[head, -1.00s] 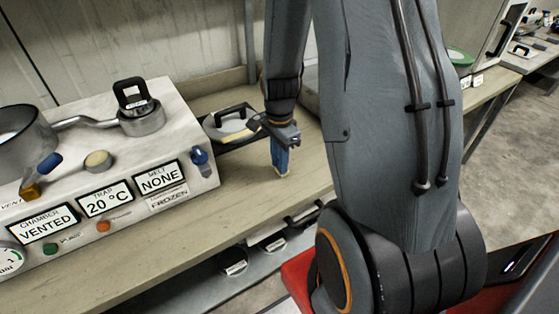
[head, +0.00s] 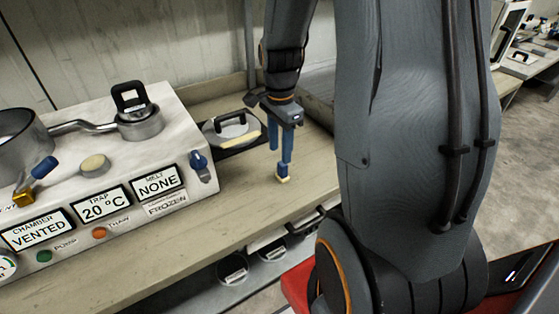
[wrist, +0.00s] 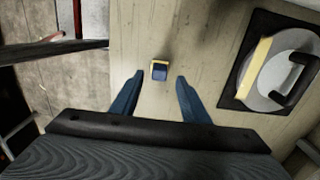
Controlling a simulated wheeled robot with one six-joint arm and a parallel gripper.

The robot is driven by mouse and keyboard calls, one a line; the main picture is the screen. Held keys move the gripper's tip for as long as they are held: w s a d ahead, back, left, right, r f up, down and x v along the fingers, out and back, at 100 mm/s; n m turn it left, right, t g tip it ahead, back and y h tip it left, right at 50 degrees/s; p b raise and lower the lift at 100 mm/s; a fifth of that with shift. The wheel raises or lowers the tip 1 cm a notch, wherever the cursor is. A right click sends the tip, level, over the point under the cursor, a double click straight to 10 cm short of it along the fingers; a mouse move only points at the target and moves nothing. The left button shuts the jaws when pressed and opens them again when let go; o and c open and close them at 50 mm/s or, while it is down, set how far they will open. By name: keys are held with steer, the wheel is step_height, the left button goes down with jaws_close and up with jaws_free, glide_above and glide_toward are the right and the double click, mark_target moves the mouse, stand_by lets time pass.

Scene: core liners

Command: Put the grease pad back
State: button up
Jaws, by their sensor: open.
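A small block with a blue top and a pale yellow base, which looks like the grease pad (head: 283,179), stands on the wooden bench. In the wrist view the pad (wrist: 159,71) lies just beyond my fingertips, roughly centred between them. My gripper (head: 282,160) points down over it with its blue fingers apart and empty. In the wrist view the gripper (wrist: 158,76) shows both fingers spread, with no contact visible. The head view overlaps the fingers and the pad, so the exact gap is unclear.
A grey disc with a black handle (head: 233,127) sits on a dark square mat behind the pad, with a pale strip on it. A white instrument box (head: 185,182) stands to the left. Black-handled discs (head: 233,268) lie on a lower shelf. Bare bench surrounds the pad.

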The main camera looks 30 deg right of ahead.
mark_target(280, 164)
step_height(280, 164, up, 4)
steer(key=s+a+n, duration=0.3)
steer(key=a+n, duration=0.3)
steer(key=n, duration=0.2)
steer(key=s+a+f+n+t, duration=0.1)
steer(key=s+a+n, duration=0.3)
steer(key=n, duration=0.5)
steer(key=shift+s+a+f+n+b, duration=0.2)
steer(key=shift+s+a+n+b, duration=0.15)
steer(key=shift+a, duration=0.7)
